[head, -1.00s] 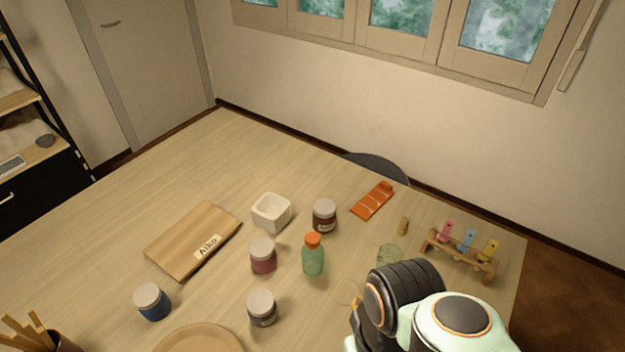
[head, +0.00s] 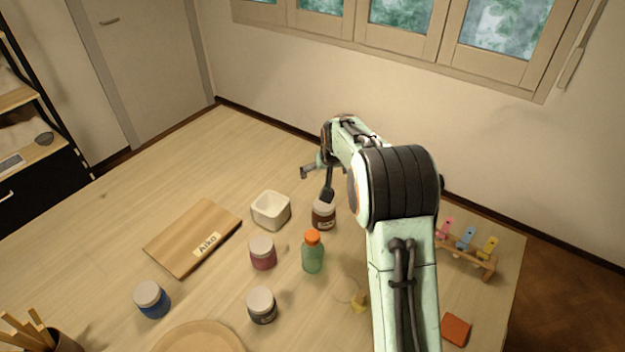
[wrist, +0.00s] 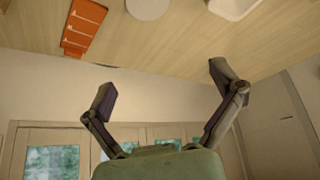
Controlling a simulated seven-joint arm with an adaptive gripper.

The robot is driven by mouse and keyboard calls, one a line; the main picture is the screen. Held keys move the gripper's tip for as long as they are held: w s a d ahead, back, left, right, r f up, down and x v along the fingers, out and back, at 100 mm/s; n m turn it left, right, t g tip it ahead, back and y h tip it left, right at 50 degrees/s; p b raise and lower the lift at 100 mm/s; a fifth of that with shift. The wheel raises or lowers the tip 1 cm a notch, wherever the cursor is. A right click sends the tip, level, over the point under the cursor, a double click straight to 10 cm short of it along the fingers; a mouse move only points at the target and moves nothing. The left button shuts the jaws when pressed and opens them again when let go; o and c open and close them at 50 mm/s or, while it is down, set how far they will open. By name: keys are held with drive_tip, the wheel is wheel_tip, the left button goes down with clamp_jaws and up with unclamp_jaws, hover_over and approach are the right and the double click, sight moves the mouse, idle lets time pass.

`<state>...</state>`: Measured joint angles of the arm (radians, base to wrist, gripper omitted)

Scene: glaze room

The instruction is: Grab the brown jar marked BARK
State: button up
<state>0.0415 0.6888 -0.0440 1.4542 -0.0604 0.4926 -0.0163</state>
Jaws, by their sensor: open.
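The brown jar (head: 323,216) with a pale grey lid stands upright on the table in the head view, right of the white dish; its label is too small to read. My gripper (head: 316,184) is open and empty, above and just behind the jar. One finger appears to overlap the jar's lid in the picture; I cannot tell if it touches. In the wrist view the two fingers are spread wide around my gripper's gap (wrist: 163,86), and a round pale lid (wrist: 148,7), seemingly this jar's, shows at the top edge beyond them.
A maroon jar (head: 263,254), a green bottle (head: 313,258) with an orange cap, a dark grey jar (head: 262,308) and a blue jar (head: 152,301) stand nearby. The white dish (head: 270,221) is close on the left. An orange tray (wrist: 83,27) shows in the wrist view.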

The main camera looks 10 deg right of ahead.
drive_tip(key=g, duration=0.1)
hover_over(324, 204)
drive_tip(key=s, duration=0.2)
wheel_tip(324, 204, down, 7)
drive_tip(key=shift+f, duration=0.1)
drive_tip(key=x, duration=0.5)
drive_tip(key=shift+w+f, duration=0.1)
drive_tip(key=shift+f, duration=0.15)
drive_tip(key=c, duration=1.4)
